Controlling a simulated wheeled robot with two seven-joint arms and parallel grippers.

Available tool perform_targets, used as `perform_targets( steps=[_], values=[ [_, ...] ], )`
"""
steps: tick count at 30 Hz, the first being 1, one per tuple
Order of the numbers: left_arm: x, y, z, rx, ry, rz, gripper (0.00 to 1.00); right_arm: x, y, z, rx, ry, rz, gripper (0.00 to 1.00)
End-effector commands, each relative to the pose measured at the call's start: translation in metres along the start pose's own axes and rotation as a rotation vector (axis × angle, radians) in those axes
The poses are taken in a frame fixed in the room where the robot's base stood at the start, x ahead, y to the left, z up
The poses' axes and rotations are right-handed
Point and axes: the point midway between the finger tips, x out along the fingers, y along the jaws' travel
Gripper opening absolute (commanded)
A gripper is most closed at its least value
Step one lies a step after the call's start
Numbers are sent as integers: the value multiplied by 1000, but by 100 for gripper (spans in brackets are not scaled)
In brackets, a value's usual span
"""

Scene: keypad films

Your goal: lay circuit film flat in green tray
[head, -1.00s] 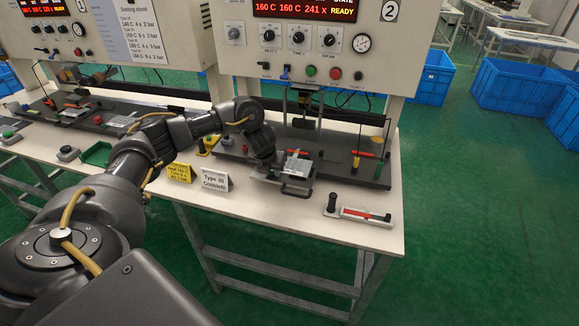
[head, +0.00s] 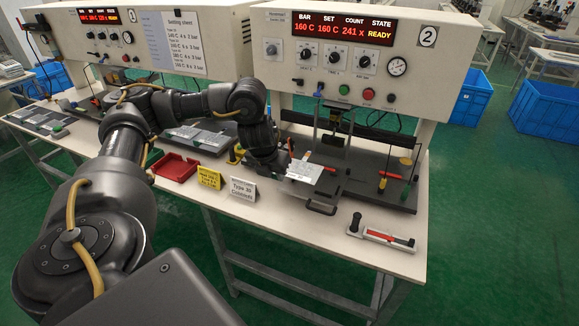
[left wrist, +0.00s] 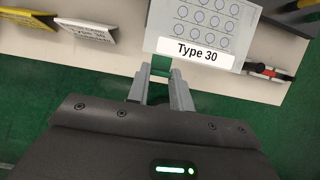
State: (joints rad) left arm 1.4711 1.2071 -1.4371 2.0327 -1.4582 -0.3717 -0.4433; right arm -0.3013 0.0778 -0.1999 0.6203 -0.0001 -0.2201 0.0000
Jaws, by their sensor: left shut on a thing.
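My left gripper (head: 285,165) is at the front of press 2, shut on the near edge of a pale circuit film (head: 305,172). In the left wrist view the film (left wrist: 200,22) shows rows of circles and a "Type 30" label, and it extends beyond the fingertips (left wrist: 162,75). The film looks roughly level, above the press's dark base plate; I cannot tell whether it touches anything beneath. I cannot make out the green tray now; my left arm covers that part of the bench. My right gripper is not in view.
A red tray (head: 176,168) lies left of a yellow card (head: 209,178) and a white "Type 30" card (head: 243,189). Press 2 (head: 360,60) stands behind the gripper. A red-and-white tool (head: 382,235) lies near the bench's right front edge.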

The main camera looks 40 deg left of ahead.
Motion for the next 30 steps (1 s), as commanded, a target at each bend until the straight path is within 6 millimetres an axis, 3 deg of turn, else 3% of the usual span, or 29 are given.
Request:
perform_targets(
  steps=[1, 6, 17, 23, 30],
  values=[
    [-10, 4, -4, 1, -3, -1, 1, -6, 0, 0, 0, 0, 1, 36],
    [-25, 11, -20, 1, 0, 0, 1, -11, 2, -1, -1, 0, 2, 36],
    [-27, 9, -28, -21, 0, 9, 1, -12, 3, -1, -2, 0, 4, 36],
    [-16, -13, -38, -180, -6, 82, 1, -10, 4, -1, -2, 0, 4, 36],
    [5, -54, -68, -565, -6, 247, 1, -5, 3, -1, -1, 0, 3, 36]
  ],
)
